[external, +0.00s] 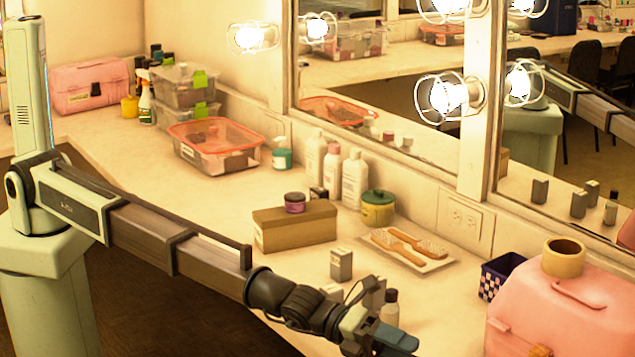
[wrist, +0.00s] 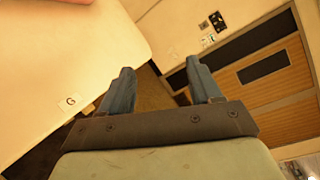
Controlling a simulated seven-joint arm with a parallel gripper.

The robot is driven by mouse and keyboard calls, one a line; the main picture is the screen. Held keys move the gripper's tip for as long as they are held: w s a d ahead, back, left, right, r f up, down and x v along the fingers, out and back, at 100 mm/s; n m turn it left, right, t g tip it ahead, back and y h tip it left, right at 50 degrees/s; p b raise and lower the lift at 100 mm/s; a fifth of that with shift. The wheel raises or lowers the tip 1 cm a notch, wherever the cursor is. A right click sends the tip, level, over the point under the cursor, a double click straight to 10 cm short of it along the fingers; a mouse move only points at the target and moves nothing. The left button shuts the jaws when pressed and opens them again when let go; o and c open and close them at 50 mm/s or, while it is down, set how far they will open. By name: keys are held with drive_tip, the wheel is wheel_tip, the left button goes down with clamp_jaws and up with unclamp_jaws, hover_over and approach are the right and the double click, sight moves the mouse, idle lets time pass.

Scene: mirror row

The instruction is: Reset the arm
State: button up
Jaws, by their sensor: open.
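My gripper (external: 396,340) is low at the front edge of the counter in the external view, with my arm stretched out from the left. In the wrist view my gripper (wrist: 160,85) shows two blue-grey fingers spread apart with nothing between them.
The counter (external: 120,150) holds a brown box (external: 294,226), a tray with brushes (external: 405,250), a green-lidded pot (external: 377,208) and white bottles. A pink case (external: 560,310) and a checkered bin (external: 498,277) stand at right. Lit mirrors (external: 390,90) line the wall.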

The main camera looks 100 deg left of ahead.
drive_tip(key=s+d+m+h, duration=0.35)
drive_tip(key=s+d, duration=0.35)
drive_tip(key=d, duration=0.5)
drive_tip(key=s+d+f+g, duration=0.1)
drive_tip(key=s+d+f, duration=0.1)
drive_tip(key=s+f, duration=0.35)
drive_tip(key=s+a+f+n+g+y, duration=0.2)
drive_tip(key=s+a+f+n+y, duration=0.3)
drive_tip(key=a+f, duration=0.95)
drive_tip(key=s+a+f+n+g+y, duration=0.1)
drive_tip(key=a+f+n+g+y, duration=0.2)
drive_tip(key=a+f+n, duration=0.8)
drive_tip(key=s+a+f+g+y, duration=0.2)
drive_tip(key=s+a+f, duration=0.6)
drive_tip(key=a+f, duration=0.55)
drive_tip(key=s+a+f+n+g+y, duration=0.1)
drive_tip(key=s+a+f+n+g, duration=0.25)
drive_tip(key=s+a, duration=0.5)
drive_tip(key=s+a+f+n+g+y, duration=0.1)
drive_tip(key=s+a+f+n+g, duration=0.4)
drive_tip(key=s, duration=0.6)
drive_tip(key=s+a+r+n+g, duration=0.1)
drive_tip(key=s+a+n+g, duration=0.1)
drive_tip(key=s, duration=1.1)
drive_tip(key=s+a+n+g, duration=0.3)
drive_tip(key=s+a+n, duration=0.2)
drive_tip(key=s, duration=0.8)
drive_tip(key=shift+a+r+h, duration=0.35)
drive_tip(key=shift+a, duration=0.05)
